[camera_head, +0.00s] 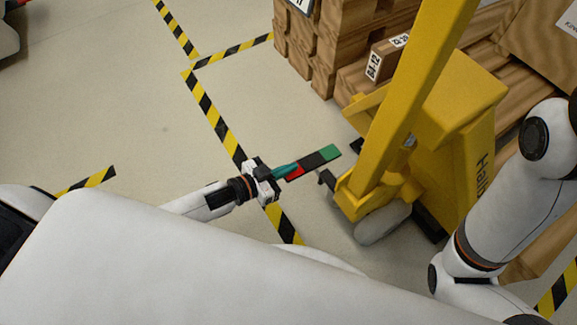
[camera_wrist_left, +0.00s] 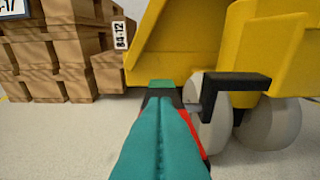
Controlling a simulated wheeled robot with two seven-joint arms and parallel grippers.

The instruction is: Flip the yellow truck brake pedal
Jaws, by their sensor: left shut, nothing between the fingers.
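The yellow truck (camera_head: 375,185) stands right of centre in the head view; its yellow body (camera_wrist_left: 200,45) fills the upper right of the left wrist view. A flat pedal (camera_head: 313,162) juts from its wheel side, red at the near end, black in the middle, green at the far end. Its green end (camera_wrist_left: 160,84) shows beyond the fingers in the wrist view. My left gripper (camera_head: 292,168) has its teal fingers (camera_wrist_left: 155,140) shut and empty at the red end, partly covering the pedal. I cannot tell whether they touch it. My right gripper is out of view.
A black bracket (camera_wrist_left: 235,85) sits by the grey wheels (camera_wrist_left: 272,122), right of the fingers. Wooden crates (camera_head: 325,50) stand behind the truck. Black and yellow tape (camera_head: 215,120) marks the floor. The floor (camera_head: 110,90) left of the truck is clear.

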